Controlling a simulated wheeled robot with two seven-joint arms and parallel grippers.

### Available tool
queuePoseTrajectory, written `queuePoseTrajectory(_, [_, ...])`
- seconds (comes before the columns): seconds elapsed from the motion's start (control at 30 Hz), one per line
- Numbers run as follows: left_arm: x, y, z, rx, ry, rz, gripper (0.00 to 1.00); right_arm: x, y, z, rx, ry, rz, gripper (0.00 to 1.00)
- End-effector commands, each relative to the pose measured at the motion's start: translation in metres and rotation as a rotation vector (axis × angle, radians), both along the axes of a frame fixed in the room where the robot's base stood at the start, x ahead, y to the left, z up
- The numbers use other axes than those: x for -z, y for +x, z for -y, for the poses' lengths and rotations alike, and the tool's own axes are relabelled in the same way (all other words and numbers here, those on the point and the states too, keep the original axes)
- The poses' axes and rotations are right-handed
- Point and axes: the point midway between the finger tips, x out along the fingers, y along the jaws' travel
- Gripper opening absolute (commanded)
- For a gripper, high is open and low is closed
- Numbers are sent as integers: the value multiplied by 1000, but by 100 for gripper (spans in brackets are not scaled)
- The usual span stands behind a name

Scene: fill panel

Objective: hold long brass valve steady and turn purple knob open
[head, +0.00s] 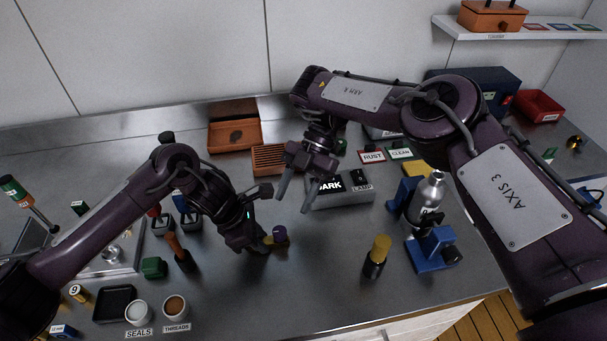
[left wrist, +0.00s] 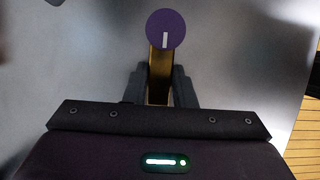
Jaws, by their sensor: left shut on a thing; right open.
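The long brass valve (left wrist: 158,75) is a narrow brass bar with a round purple knob (left wrist: 165,29) at its far end. The knob carries a white mark pointing down toward the bar in the left wrist view. In the head view the purple knob (head: 280,234) sits just right of my left gripper (head: 266,243). My left gripper (left wrist: 159,88) is shut on the brass valve, one finger on each side. My right gripper (head: 295,192) is open and empty, pointing down above the bench, behind the knob and apart from it.
A black bottle with a yellow cap (head: 376,257) and a blue clamp stand (head: 431,250) are to the right. A screwdriver (head: 179,252) and small cups (head: 175,307) are to the left. Bench in front of the knob is clear.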

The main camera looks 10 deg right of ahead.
Motion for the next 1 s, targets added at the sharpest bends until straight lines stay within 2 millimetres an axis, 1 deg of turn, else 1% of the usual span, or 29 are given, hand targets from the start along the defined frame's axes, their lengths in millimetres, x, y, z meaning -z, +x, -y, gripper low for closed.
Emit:
queuePoseTrajectory(0.03, [0, 0, 0, 0, -1, 1, 0, -6, 4, 4, -1, -2, 5, 50])
queuePoseTrajectory(0.2, [0, 0, 0, 0, -1, 1, 0, -21, 15, 14, 0, -1, 5, 50])
queuePoseTrajectory(0.33, [0, 0, 0, 0, -1, 0, 0, -29, 21, 20, -1, 0, 2, 50])
queuePoseTrajectory(0.5, [0, 0, 0, 0, -1, 0, 0, -33, 23, 23, -1, 0, -2, 50])
queuePoseTrajectory(0.8, [0, 0, 0, 0, -1, 0, 0, -33, 23, 23, -1, 0, -1, 50])
queuePoseTrajectory(0.83, [0, 0, 0, 0, -1, 0, 26, -33, 23, 23, -1, 0, -1, 50])
queuePoseTrajectory(1.0, [0, 0, 0, 0, 0, 0, 48, -32, 23, 23, -1, 0, -1, 50])
